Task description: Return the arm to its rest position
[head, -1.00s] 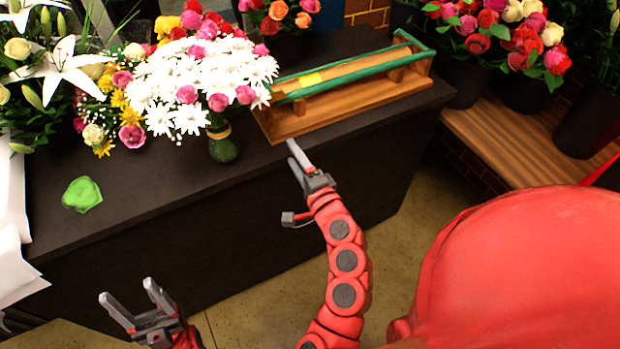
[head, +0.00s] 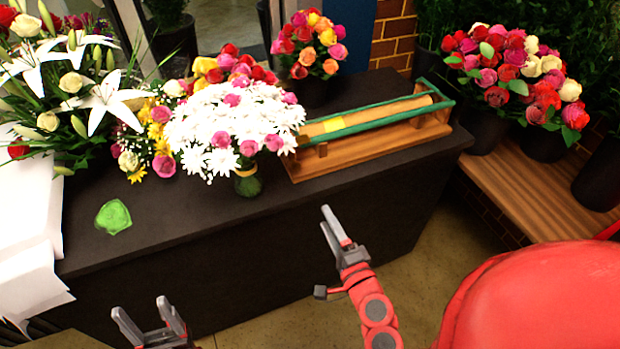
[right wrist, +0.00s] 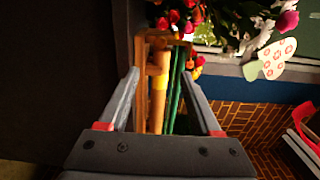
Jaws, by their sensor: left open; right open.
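My right gripper (head: 337,227) is open and empty in the head view, in front of the dark counter's front edge. It stands apart from the wooden paper-roll stand with green bars (head: 370,120) on the counter behind it. The right wrist view shows the gripper's two fingers (right wrist: 165,100) spread, with the stand (right wrist: 160,85) seen beyond them. My left gripper (head: 148,318) is open and empty at the bottom left of the head view, in front of the counter. The bouquet of white daisies and pink roses (head: 225,125) stands in a green vase (head: 248,183) on the counter.
A green crumpled piece (head: 113,216) lies on the dark counter (head: 190,215). White paper sheets (head: 30,220) hang at the left. More flowers fill the back. A wooden shelf (head: 540,190) with flower pots is at the right. The floor before the counter is clear.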

